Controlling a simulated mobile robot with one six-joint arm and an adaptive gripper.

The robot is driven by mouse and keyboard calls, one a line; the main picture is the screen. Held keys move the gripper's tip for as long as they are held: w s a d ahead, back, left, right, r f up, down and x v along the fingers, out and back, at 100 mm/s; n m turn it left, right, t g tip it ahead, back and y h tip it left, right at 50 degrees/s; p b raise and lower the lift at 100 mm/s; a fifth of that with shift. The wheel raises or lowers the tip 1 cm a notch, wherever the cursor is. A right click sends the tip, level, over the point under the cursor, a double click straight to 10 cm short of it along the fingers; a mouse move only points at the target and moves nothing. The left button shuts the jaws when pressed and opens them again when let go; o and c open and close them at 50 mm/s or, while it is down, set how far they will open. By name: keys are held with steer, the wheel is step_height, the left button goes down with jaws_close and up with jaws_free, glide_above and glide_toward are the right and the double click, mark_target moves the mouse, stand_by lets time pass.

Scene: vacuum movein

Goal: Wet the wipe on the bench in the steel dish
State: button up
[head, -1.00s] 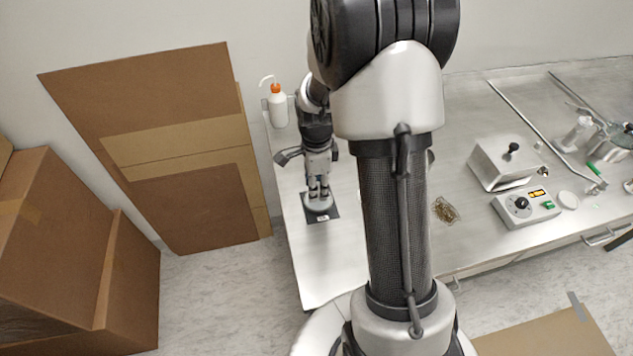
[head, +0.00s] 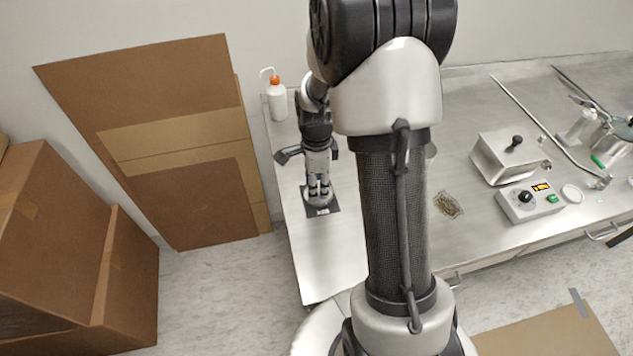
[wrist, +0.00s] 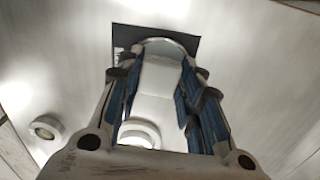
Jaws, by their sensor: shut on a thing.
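My gripper (head: 319,190) is pointed down over a small round steel dish (head: 319,203) on a dark square mat (head: 334,210), at the left end of the bench. In the wrist view, my blue-padded fingers (wrist: 158,95) are shut on a pale, flat piece that looks like the wipe (wrist: 160,77). The dish's curved rim (wrist: 168,41) shows behind it, on the dark mat (wrist: 190,46). The fingertips are at or just above the dish. I cannot tell whether the wipe touches liquid; the dish's inside is mostly hidden.
A white wash bottle with an orange cap (head: 277,103) stands at the back left. A steel box (head: 510,154), a control unit (head: 528,202) and a brown tangled item (head: 448,205) lie to the right. My arm hides the bench's middle. Cardboard (head: 150,145) leans at left.

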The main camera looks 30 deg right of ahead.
steer(key=shift+s+f+b, duration=0.1)
steer(key=shift+f+b, duration=0.2)
steer(key=shift+f, duration=0.35)
stand_by(1.2)
steer(key=shift+r+p, duration=2.85)
steer(key=shift+r, duration=0.75)
